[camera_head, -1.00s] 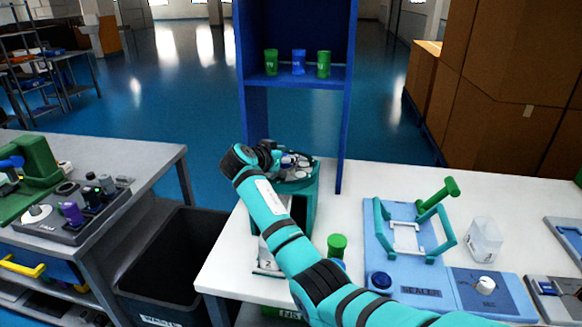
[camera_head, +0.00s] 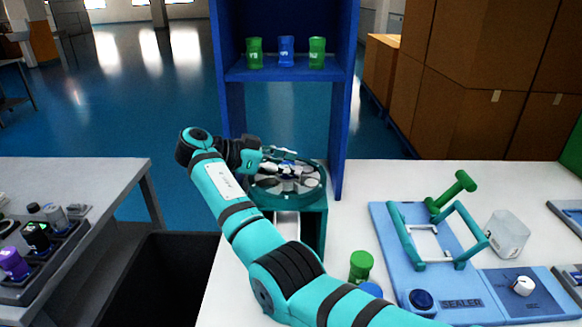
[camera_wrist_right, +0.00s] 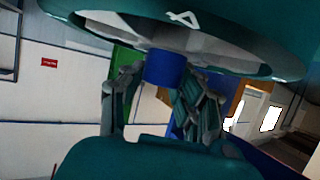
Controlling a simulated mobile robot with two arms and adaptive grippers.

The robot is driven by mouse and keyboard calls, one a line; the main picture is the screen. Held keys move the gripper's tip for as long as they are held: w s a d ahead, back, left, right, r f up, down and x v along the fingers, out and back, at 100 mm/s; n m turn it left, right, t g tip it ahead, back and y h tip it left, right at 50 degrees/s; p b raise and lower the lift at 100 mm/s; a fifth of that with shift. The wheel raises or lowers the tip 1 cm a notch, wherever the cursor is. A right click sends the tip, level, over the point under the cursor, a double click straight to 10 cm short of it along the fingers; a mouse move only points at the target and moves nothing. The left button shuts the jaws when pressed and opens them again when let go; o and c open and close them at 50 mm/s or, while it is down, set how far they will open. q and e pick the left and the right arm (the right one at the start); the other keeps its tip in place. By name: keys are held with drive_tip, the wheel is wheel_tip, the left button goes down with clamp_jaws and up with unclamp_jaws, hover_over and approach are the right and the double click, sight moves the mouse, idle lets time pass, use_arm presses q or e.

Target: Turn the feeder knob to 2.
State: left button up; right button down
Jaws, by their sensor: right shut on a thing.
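The feeder (camera_head: 313,212) is a teal stand on the white table, with a round compartmented wheel on top. My right gripper (camera_head: 283,163) reaches over the wheel from its left side. In the right wrist view, a blue cylindrical knob (camera_wrist_right: 164,70) sits between the fingertips of my right gripper (camera_wrist_right: 162,90), which is shut on it. The feeder's teal rim (camera_wrist_right: 240,62) spans the top of that view, with a numeral 4 showing on the wheel. My left gripper is not in view.
A blue shelf (camera_head: 340,120) with three cups stands just behind the feeder. A green cup (camera_head: 361,265) stands close to my right arm. The blue sealer (camera_head: 385,225) and a clear container (camera_head: 507,235) are to the right. A dark bin (camera_head: 165,270) is at lower left.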

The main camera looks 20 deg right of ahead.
drive_tip(key=shift+f, duration=0.25)
drive_tip(key=shift+m+g, duration=0.5)
drive_tip(key=shift+g, duration=0.3)
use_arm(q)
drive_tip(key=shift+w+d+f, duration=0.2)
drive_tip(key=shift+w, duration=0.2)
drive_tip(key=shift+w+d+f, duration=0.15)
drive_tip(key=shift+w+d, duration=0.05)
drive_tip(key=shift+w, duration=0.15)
use_arm(e)
drive_tip(key=shift+m, duration=0.3)
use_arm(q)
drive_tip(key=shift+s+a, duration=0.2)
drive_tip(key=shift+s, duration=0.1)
use_arm(e)
drive_tip(key=c, duration=0.9)
unclamp_jaws()
drive_tip(key=shift+a, duration=0.1)
wheel_tip(320, 180, up, 10)
drive_tip(key=shift+r, duration=0.15)
